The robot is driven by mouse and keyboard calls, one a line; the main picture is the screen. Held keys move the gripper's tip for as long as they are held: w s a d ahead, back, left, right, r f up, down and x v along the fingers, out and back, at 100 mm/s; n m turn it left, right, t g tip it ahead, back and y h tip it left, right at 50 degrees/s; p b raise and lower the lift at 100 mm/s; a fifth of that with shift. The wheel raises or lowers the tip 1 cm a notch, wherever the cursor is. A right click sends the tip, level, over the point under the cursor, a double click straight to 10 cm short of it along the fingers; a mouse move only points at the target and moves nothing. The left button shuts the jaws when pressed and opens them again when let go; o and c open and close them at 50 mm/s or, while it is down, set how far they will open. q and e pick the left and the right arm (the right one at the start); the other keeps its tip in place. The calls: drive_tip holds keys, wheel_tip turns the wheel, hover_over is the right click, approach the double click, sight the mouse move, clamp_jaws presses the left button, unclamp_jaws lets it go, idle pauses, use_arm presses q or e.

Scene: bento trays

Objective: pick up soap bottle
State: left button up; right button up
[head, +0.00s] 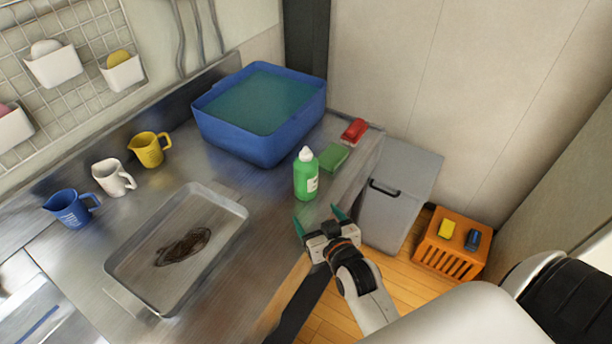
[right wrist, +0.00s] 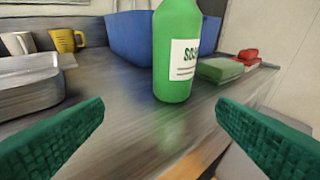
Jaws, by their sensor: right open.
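The soap bottle (head: 306,177) is green with a white cap and a white label. It stands upright on the metal counter (head: 255,200) near its right edge. My right gripper (head: 320,216) is open and empty, just in front of the bottle and apart from it. In the right wrist view the bottle (right wrist: 178,55) stands beyond and between the two green fingers (right wrist: 160,128), and its top is cut off. My left gripper is not in view.
A green sponge (head: 333,157) and a red brush-like item (head: 355,130) lie just behind the bottle. A blue water-filled tub (head: 265,148) stands behind left. A dirty metal tray (head: 240,228) and several mugs (head: 150,150) are to the left. An orange crate (head: 450,262) is on the floor.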

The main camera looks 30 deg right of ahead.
sight(310, 184)
drive_tip(key=w+t, duration=0.1)
drive_tip(key=w+d+r+m+t+h, duration=0.1)
drive_tip(key=shift+r+t, duration=0.3)
drive_tip(key=shift+t, duration=0.1)
drive_tip(key=shift+w+d+r+h, duration=0.1)
drive_tip(key=shift+w+d+h, duration=0.05)
drive_tip(key=shift+w+h, duration=0.15)
drive_tip(key=w+b, duration=0.1)
drive_tip(key=w, duration=0.2)
drive_tip(key=w+d+b, duration=0.1)
drive_tip(key=w+b, duration=0.1)
drive_tip(key=w, duration=0.1)
drive_tip(key=shift+w+d, duration=0.15)
drive_tip(key=shift+w, duration=0.05)
drive_tip(key=w+b, duration=0.1)
drive_tip(key=w, duration=0.1)
drive_tip(key=w+b, duration=0.2)
drive_tip(key=shift+w+d, duration=0.1)
drive_tip(key=shift+d, duration=0.3)
drive_tip(key=shift+w+d, duration=0.1)
drive_tip(key=shift+w, duration=0.35)
drive_tip(key=shift+s, duration=0.1)
drive_tip(key=shift+r, duration=0.1)
drive_tip(key=shift+c, duration=0.2)
drive_tip(key=c, duration=1.2)
